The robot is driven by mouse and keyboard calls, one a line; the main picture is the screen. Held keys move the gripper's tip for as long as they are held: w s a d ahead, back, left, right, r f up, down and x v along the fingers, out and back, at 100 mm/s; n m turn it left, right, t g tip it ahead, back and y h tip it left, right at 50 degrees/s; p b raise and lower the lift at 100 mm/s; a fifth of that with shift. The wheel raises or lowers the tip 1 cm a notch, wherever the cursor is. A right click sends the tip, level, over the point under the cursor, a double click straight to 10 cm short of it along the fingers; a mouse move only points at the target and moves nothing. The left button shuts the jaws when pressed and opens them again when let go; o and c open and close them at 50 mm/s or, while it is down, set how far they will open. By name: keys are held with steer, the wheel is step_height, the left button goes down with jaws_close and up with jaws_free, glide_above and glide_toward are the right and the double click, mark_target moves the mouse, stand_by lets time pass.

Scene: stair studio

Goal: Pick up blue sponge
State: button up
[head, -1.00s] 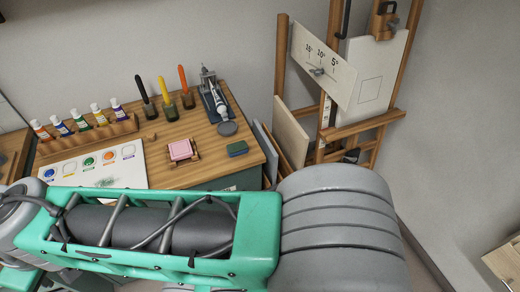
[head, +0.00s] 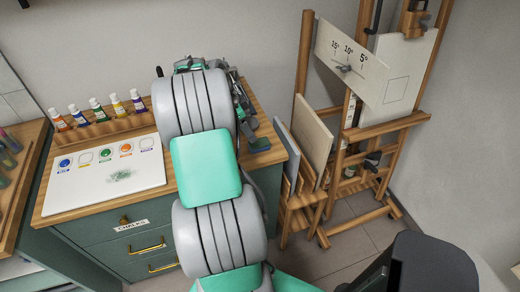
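The blue sponge (head: 260,145) lies on the wooden top of the desk (head: 60,202), near its right edge. It looks dark blue-green. Its left part lies close beside my arm in the picture, and the arm may cover some of it. My arm reaches up from the bottom over the desk.
Several paint tubes (head: 97,108) stand in a wooden rack behind a white palette board (head: 105,172). An easel (head: 360,130) with boards stands right of the desk. Desk drawers (head: 145,240) face the front.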

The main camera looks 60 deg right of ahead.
mark_target(260, 142)
steer(key=x, duration=0.2)
steer(key=p+x, duration=0.1)
steer(key=x, duration=0.2)
steer(key=p+x, duration=0.1)
steer(key=x, duration=0.2)
steer(key=shift+s+d+r, duration=0.15)
steer(key=shift+s, duration=0.25)
steer(key=c, duration=1.4)
steer(key=shift+r, duration=0.15)
steer(key=shift+r, duration=0.25)
steer(key=v, duration=0.1)
steer(key=b+v, duration=0.1)
steer(key=shift+s+r, duration=0.15)
steer(key=shift+r, duration=0.35)
steer(key=a+r+b, duration=0.1)
steer(key=a+r, duration=0.2)
steer(key=a, duration=0.1)
steer(key=a+r+b, duration=0.1)
steer(key=a+r, duration=0.2)
steer(key=a, duration=0.2)
steer(key=a+r+b, duration=0.1)
steer(key=a+r, duration=0.2)
steer(key=a, duration=0.1)
steer(key=shift+s+a+r, duration=0.15)
steer(key=shift+a+r, duration=0.05)
steer(key=shift+a, duration=0.05)
